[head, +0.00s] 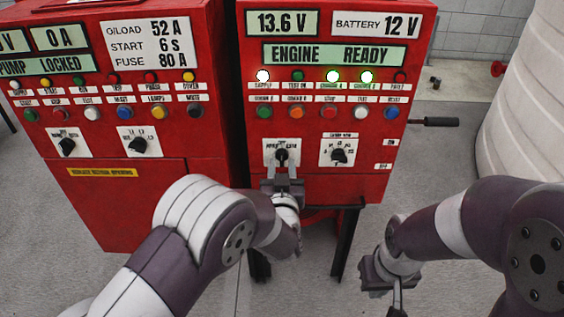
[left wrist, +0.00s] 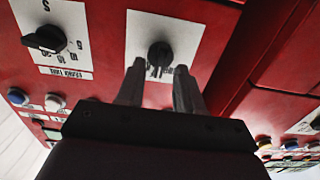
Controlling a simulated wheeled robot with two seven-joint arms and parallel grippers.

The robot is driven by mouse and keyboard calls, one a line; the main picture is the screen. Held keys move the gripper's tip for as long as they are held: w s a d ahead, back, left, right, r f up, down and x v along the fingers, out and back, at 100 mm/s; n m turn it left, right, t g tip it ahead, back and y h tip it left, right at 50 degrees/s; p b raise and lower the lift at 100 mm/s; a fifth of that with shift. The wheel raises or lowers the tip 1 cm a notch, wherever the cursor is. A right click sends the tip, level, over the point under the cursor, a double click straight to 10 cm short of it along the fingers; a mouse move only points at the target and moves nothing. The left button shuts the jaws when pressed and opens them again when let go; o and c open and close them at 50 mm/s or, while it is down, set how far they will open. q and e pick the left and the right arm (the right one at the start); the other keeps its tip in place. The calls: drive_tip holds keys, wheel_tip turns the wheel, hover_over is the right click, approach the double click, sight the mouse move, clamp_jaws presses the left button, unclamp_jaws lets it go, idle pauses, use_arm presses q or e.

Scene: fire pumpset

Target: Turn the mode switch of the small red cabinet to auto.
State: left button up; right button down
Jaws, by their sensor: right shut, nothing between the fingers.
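The small red cabinet (head: 320,188) stands right of the larger red cabinet and has an "ENGINE READY" display. Its lower left white plate carries a black rotary mode switch (head: 281,156), also seen in the left wrist view (left wrist: 160,54). The plate lettering is too small or covered to read. My left gripper (head: 282,177) is directly in front of this switch, its fingers apart on either side of the knob's line, with the knob just beyond the tips (left wrist: 160,72). I see no clear contact. My right gripper (head: 397,300) is shut and empty, low at the right, away from the cabinet.
A second black knob (head: 339,156) sits right of the mode switch. Rows of lamps and buttons run above. The larger red cabinet (head: 120,205) stands close on the left. A black handle (head: 435,121) sticks out at the right. A pale ribbed tank (head: 530,100) stands further right.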

use_arm(q)
drive_tip(key=shift+w, duration=0.8)
drive_tip(key=shift+c, duration=0.3)
clamp_jaws()
drive_tip(key=m+p, duration=0.1)
drive_tip(key=m, duration=0.3)
drive_tip(key=shift+r+m, duration=0.1)
drive_tip(key=shift+m, duration=0.2)
drive_tip(key=m+p, duration=0.1)
drive_tip(key=m, duration=0.3)
drive_tip(key=shift+d+p, duration=0.15)
drive_tip(key=shift+p, duration=0.2)
drive_tip(key=shift+m, duration=0.3)
